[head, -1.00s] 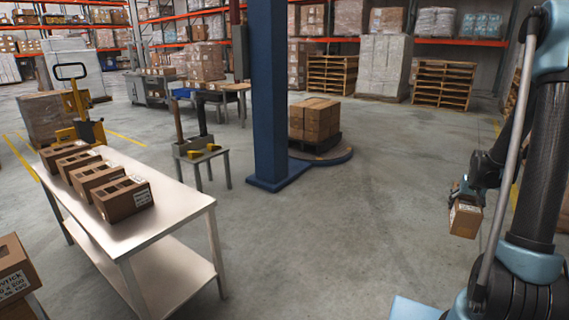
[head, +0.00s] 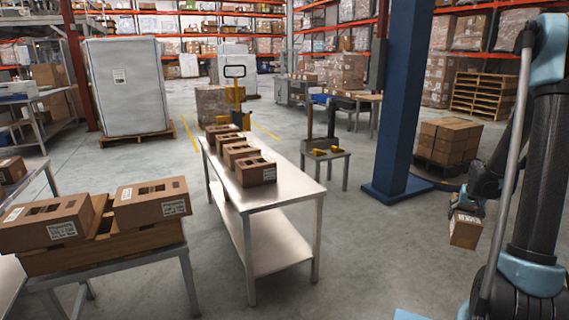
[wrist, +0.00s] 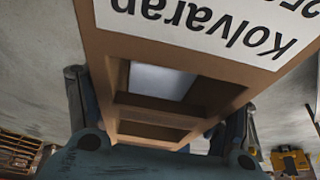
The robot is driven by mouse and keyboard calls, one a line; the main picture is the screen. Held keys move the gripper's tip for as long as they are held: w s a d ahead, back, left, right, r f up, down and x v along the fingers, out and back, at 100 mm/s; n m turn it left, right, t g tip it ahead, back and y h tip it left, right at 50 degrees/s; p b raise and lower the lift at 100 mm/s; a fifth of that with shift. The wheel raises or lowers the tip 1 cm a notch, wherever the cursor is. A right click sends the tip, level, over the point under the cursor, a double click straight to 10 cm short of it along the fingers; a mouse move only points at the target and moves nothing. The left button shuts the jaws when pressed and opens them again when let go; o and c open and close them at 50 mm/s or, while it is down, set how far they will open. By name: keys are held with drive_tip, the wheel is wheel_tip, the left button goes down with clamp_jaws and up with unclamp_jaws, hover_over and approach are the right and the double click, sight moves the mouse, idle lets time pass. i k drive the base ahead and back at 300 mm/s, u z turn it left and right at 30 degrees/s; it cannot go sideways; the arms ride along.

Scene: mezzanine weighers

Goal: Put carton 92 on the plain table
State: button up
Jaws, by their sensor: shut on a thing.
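My gripper (head: 466,204) is shut on a brown carton (head: 465,231), held off the floor at the right of the head view. In the wrist view the carton (wrist: 275,75) fills the middle, with openings in its side and a white label reading "Kolvaran" upside down. No number 92 is legible, so I cannot confirm which carton it is. A steel table (head: 290,196) with a lower shelf stands mid-picture, left of my gripper and apart from it. Several cartons stand in a row along its left side; its right side is bare. Which table is the plain one I cannot tell.
A nearer table (head: 120,262) at lower left bears a wooden-brown tray (head: 100,252) with cartons on it. A small stand (head: 335,158) with yellow parts, a blue column (head: 398,110) and a pallet stack (head: 447,140) stand beyond.

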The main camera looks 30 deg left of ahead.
sight(269, 196)
drive_tip(key=u, duration=1.25)
